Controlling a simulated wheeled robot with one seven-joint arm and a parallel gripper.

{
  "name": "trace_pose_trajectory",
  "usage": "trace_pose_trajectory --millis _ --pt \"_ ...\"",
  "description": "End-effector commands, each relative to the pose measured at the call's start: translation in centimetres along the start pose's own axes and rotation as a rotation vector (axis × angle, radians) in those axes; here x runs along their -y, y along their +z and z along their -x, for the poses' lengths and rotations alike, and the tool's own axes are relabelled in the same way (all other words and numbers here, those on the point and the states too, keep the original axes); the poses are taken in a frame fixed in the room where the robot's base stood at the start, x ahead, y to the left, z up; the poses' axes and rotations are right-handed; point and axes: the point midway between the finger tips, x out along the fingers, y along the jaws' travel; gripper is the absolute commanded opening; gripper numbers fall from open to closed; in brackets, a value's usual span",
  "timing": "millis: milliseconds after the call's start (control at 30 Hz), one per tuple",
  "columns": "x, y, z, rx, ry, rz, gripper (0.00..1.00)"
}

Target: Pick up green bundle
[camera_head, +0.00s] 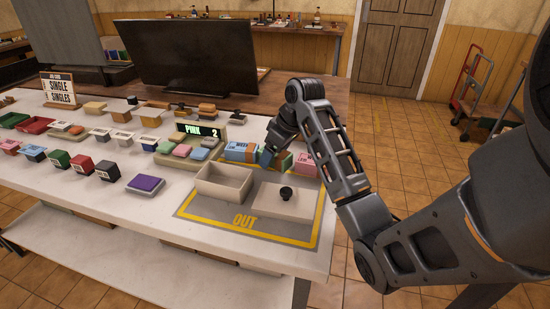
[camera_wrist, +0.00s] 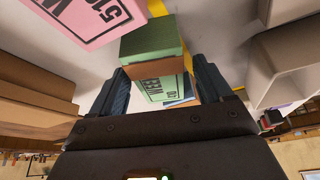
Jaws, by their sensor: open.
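The green bundle (camera_head: 284,163) stands on the table under my gripper (camera_head: 270,157) in the head view, partly hidden by it. In the wrist view, the green bundle (camera_wrist: 152,42), with a green top and a printed pale-green side, sits between my two fingers (camera_wrist: 163,82). My gripper is open, one finger on each side of the bundle. Whether the fingers touch it I cannot tell. The pink bundle (camera_head: 305,164) is just right of it, and the blue bundle (camera_head: 241,151) is to its left.
An open beige box (camera_head: 223,183) and a flat beige lid with a black knob (camera_head: 286,195) lie in front, inside the yellow OUT outline (camera_head: 245,222). A sign reading PINK 2 (camera_head: 200,130), small coloured blocks and a monitor (camera_head: 200,55) stand to the left and behind.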

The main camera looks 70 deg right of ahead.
Motion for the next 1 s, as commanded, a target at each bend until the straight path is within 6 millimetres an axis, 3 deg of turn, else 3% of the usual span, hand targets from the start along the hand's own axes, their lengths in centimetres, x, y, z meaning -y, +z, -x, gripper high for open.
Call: trace_pose_trajectory --millis 700,1000 --pt "0.02 0.19 -0.45 0.000 0.000 0.000 0.79" --pt "0.01 0.19 -0.44 0.000 0.000 0.000 0.50"
